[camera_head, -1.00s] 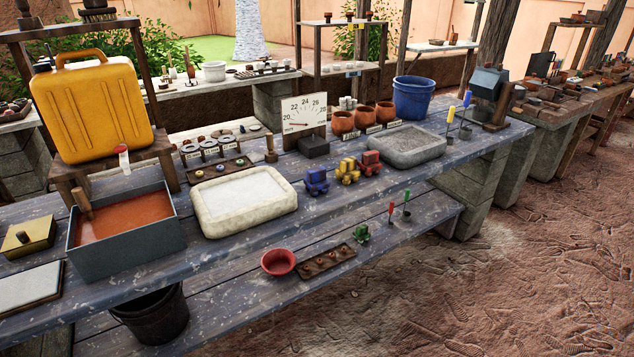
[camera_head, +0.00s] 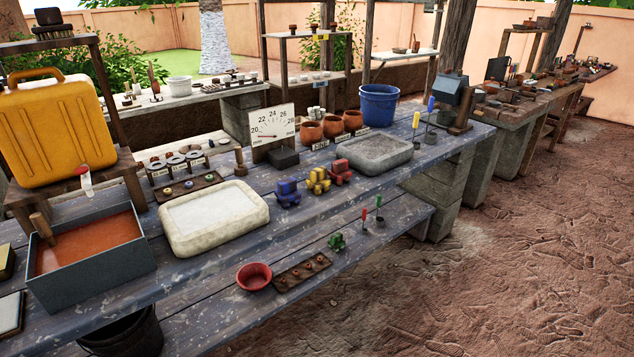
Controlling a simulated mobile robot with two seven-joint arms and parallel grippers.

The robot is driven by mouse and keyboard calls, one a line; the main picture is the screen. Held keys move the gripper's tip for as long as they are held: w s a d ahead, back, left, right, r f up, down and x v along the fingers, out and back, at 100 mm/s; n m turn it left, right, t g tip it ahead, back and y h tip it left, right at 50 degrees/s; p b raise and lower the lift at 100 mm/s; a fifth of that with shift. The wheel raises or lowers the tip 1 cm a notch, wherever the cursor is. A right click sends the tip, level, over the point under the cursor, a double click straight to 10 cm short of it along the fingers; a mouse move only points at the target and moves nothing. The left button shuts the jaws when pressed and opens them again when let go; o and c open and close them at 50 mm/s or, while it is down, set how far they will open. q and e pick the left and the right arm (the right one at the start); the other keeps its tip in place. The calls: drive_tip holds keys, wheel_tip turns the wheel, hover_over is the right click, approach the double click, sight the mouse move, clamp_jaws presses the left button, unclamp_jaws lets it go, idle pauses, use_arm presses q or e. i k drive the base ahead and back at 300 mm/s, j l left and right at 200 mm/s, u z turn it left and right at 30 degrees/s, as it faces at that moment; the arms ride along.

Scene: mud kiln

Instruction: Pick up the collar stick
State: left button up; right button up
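Neither of my grippers is in view. I cannot tell for sure which thing is the collar stick. Candidate sticks are a wooden stick (camera_head: 42,229) leaning in the orange-filled grey tray, an upright wooden peg (camera_head: 240,161) on the bench, and thin tools with a yellow handle (camera_head: 416,120), a blue handle (camera_head: 431,104), a red handle (camera_head: 364,214) and a green handle (camera_head: 379,202). The yellow and blue ones stand at the bench's right end. The red and green ones stand on the lower shelf.
A red bowl (camera_head: 252,278) sits on the lower shelf. The dirt floor (camera_head: 500,270) at right is clear.

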sight(38, 220)
drive_tip(key=u, duration=1.5)
